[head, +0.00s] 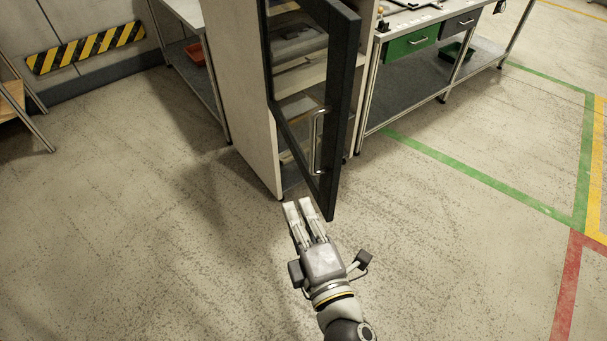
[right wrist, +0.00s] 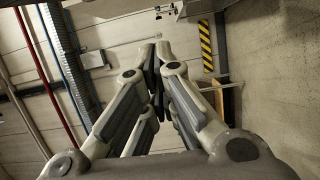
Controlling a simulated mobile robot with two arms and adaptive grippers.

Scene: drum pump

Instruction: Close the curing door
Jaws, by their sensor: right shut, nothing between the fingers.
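The curing door (head: 343,110) is a dark-framed glazed door, standing partly open from the tall pale cabinet (head: 243,90) in the head view. Its upright metal handle (head: 316,142) is on the face toward the left. My right gripper (head: 298,203) is in front of the cabinet, near the door's lower corner and below the handle. Its fingers are close together with nothing held; I cannot tell whether they touch the door. In the right wrist view its fingertips (right wrist: 160,50) meet; the door is not recognisable there. My left gripper is not in view.
A workbench with a green drawer (head: 409,43) stands right of the cabinet. Another table with an orange bin (head: 195,54) below stands left. The speckled floor (head: 150,230) in front is clear. Green, yellow and red floor lines run at the right.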

